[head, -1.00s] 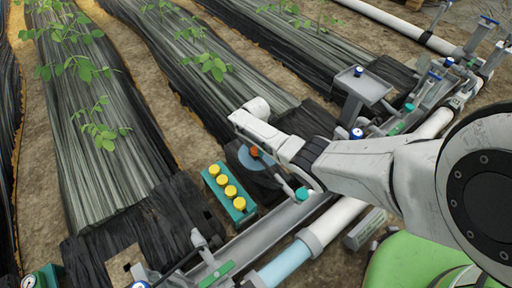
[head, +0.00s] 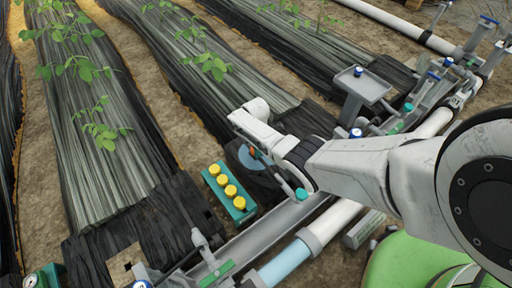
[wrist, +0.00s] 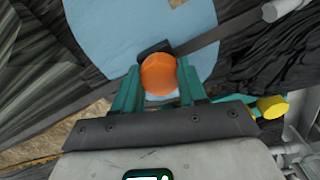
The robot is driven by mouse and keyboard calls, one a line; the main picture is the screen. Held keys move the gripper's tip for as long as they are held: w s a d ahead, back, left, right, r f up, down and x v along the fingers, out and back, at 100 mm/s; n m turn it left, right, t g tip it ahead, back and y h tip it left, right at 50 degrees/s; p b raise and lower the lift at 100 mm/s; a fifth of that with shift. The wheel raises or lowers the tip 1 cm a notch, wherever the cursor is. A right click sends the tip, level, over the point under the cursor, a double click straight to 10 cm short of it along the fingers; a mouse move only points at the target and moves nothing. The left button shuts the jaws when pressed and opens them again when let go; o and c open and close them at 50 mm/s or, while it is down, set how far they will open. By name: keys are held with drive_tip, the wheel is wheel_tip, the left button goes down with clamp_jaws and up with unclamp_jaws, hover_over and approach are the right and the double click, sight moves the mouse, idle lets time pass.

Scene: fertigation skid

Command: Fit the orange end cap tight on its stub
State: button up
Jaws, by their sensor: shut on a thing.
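The orange end cap (wrist: 159,74) sits between the teal fingers of my gripper (wrist: 158,82) in the wrist view. My gripper is shut on the cap. In the head view only a small sliver of the orange cap (head: 253,153) shows beside my wrist, over a light blue disc (head: 245,160). The same blue disc (wrist: 105,35) fills the background in the wrist view. A dark block (wrist: 154,47) shows just beyond the cap; I cannot tell if they touch. I cannot make out the stub, or whether the cap is on it.
A teal block with several yellow caps (head: 229,192) stands just left of my gripper; one yellow cap (wrist: 272,107) shows at the wrist view's right. A grey rail (head: 270,235) and white pipe (head: 330,222) run alongside. A grey tray stand (head: 360,87) stands at upper right.

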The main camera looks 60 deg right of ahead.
drive_tip(key=m, duration=0.3)
drive_tip(key=shift+w+r+m, duration=0.1)
drive_tip(key=shift+w+m, duration=0.05)
drive_tip(key=shift+m, duration=0.85)
drive_tip(key=shift+d, duration=0.1)
drive_tip(key=shift+w+m, duration=0.1)
drive_tip(key=shift+m, duration=1.2)
drive_tip(key=o, duration=0.8)
drive_tip(key=shift+c, duration=0.2)
drive_tip(key=o, duration=0.4)
drive_tip(key=shift+o, duration=0.2)
drive_tip(key=shift+s, duration=0.2)
wheel_tip(320, 180, up, 9)
drive_tip(key=p, duration=0.9)
